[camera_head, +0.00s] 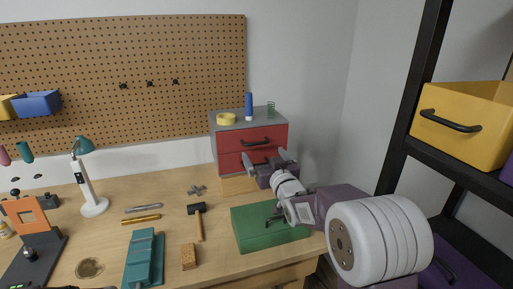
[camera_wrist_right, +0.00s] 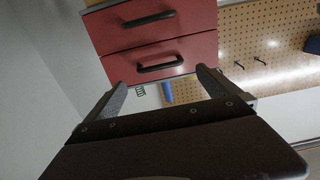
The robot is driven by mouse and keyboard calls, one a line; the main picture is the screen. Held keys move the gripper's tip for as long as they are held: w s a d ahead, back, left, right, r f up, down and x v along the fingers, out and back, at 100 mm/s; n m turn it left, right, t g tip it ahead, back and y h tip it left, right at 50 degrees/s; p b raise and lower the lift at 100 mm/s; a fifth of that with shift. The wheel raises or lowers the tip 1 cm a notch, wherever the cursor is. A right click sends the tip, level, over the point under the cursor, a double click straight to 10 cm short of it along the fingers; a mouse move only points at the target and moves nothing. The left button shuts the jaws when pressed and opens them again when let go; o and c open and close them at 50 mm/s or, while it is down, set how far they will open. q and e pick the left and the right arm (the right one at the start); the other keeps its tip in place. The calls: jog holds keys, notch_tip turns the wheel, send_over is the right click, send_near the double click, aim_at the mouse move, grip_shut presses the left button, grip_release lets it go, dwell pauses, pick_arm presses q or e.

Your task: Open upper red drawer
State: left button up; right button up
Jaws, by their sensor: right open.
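The red drawer cabinet (camera_head: 222,150) stands at the back of the bench, with a grey top and two red drawers. The upper red drawer (camera_head: 273,132) is shut and its black handle (camera_head: 255,142) faces me. My right gripper (camera_head: 263,157) is open and empty in front of the cabinet, covering part of the lower drawer. The right wrist view looks upside down: the upper drawer's handle (camera_wrist_right: 160,68) shows between the two open fingers (camera_wrist_right: 163,80), apparently ahead of them. The lower drawer's handle (camera_wrist_right: 148,20) is above it in that picture. My left gripper is not in view.
A yellow ring (camera_head: 226,119), a blue bottle (camera_head: 249,106) and a green spring-like item (camera_head: 271,109) stand on the cabinet. A hammer (camera_head: 198,221) and other tools lie left. A black shelf with a yellow bin (camera_head: 465,125) stands right.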

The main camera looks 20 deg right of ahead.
aim_at(257, 143)
jog(key=w+p, duration=0.2)
jog(key=w, duration=0.6)
jog(key=shift+w, duration=0.45)
